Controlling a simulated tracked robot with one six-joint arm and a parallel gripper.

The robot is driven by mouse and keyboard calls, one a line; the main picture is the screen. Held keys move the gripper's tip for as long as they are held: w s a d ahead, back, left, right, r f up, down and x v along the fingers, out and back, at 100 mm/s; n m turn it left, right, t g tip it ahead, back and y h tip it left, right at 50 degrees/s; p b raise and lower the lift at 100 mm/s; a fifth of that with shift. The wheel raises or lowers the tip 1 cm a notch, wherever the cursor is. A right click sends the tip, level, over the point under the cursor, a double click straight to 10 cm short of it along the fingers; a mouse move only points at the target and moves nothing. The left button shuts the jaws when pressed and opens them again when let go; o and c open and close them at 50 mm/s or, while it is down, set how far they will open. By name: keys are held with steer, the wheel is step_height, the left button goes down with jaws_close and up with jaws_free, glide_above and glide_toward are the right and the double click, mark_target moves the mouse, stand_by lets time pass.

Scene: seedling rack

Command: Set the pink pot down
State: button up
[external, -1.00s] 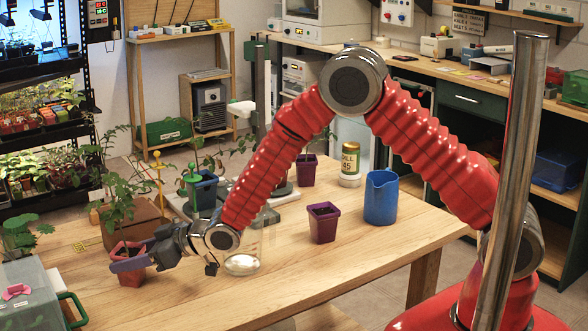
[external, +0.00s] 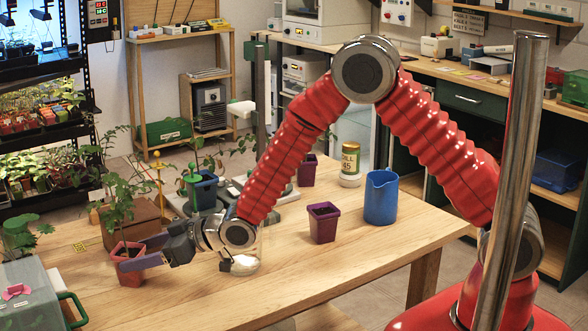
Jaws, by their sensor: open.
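The pink pot (external: 131,277), a reddish-pink square pot with a tall leafy seedling, stands upright on the wooden table at the left. My gripper (external: 133,253) is open at the pot, coming in from the right. Its near finger crosses in front of the pot's upper part, and the other finger lies farther back, beside the rim. The near finger hides part of the pot. I cannot tell whether either finger touches it.
A brown box (external: 147,213) is behind the pot, and a clear-lidded case (external: 32,290) is at the front left. A glass vessel (external: 246,262) stands under my wrist. A purple pot (external: 323,224) and a blue jug (external: 381,197) stand to the right. The front table area is clear.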

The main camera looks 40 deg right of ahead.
steer(key=v, duration=0.8)
steer(key=shift+s+d, duration=0.2)
steer(key=shift+r, duration=0.1)
stand_by(0.6)
steer(key=s+d+r+m+h, duration=0.15)
steer(key=d+r, duration=0.25)
steer(key=d, duration=0.5)
steer(key=d+r+m+h, duration=0.25)
steer(key=d+r, duration=0.25)
steer(key=d, duration=0.4)
steer(key=s+d+r+m+h, duration=0.1)
steer(key=d+r+h, duration=0.25)
steer(key=d, duration=0.55)
steer(key=s+d+r+m+g+h, duration=0.1)
steer(key=s+d+r+m+g, duration=0.1)
steer(key=s+d, duration=0.5)
steer(key=s+d+r+m+g+h, duration=0.1)
steer(key=s+d+r+m, duration=0.1)
steer(key=s+d, duration=0.6)
steer(key=s, duration=0.6)
steer(key=shift+s+d+r+g, duration=0.2)
steer(key=shift+d+r+g, duration=0.1)
steer(key=shift+g, duration=0.1)
